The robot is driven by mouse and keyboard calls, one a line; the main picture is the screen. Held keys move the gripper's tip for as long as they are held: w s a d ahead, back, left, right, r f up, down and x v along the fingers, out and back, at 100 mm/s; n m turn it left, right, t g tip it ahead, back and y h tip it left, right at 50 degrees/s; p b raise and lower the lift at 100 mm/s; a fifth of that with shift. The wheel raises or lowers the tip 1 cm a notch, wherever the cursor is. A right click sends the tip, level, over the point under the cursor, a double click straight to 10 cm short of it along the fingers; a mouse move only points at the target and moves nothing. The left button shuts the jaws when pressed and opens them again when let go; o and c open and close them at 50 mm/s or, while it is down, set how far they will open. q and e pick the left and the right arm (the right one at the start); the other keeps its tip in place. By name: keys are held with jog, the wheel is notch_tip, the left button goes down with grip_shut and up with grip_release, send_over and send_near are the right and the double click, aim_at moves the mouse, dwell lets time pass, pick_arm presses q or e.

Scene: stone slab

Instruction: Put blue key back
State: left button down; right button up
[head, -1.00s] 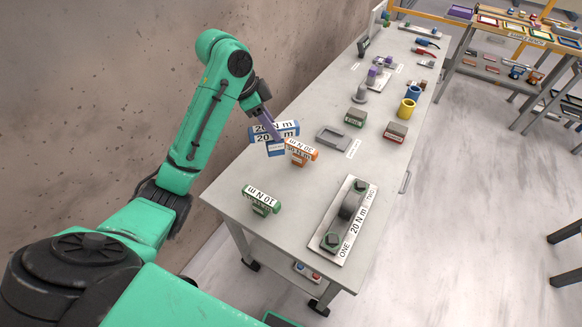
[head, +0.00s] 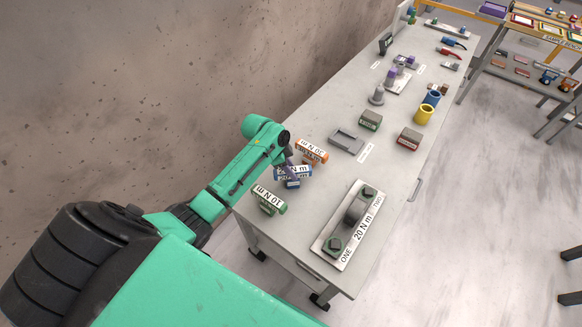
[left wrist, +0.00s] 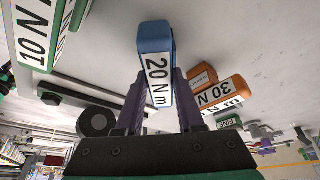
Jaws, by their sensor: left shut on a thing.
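The blue key (head: 294,172) with a white "20 N m" label is between the green and orange keys at the left side of the slab table in the head view. My left gripper (head: 288,158) is shut on it. In the left wrist view the purple fingers (left wrist: 155,98) grip the blue key (left wrist: 155,38) from both sides. Whether its base touches the table I cannot tell. The orange key (head: 311,150), labelled 30 N m, stands just behind it. The green key (head: 269,199), labelled 10 N m, stands in front. My right gripper is not in view.
A metal plate (head: 330,253) marked "20 N m" with two green bolts lies at the front right. A grey tray (head: 346,140), green and red blocks and a yellow cup (head: 424,115) stand farther back. Bare tabletop lies between the keys and the plate.

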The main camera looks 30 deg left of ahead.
pick_arm(q)
jog(key=shift+s, duration=0.25)
jog(key=c, duration=0.9)
grip_release()
jog(key=shift+c, duration=0.2)
jog(key=o, duration=0.4)
jog(key=shift+w, duration=0.1)
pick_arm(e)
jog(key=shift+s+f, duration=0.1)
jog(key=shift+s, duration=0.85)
pick_arm(q)
jog(key=shift+a+r, duration=0.2)
jog(key=shift+r, duration=0.1)
jog(key=b+v, duration=0.2)
jog(key=v, duration=0.9)
jog(key=shift+r, duration=0.2)
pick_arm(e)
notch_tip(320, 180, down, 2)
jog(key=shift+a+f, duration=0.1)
pick_arm(q)
jog(key=shift+f, duration=0.1)
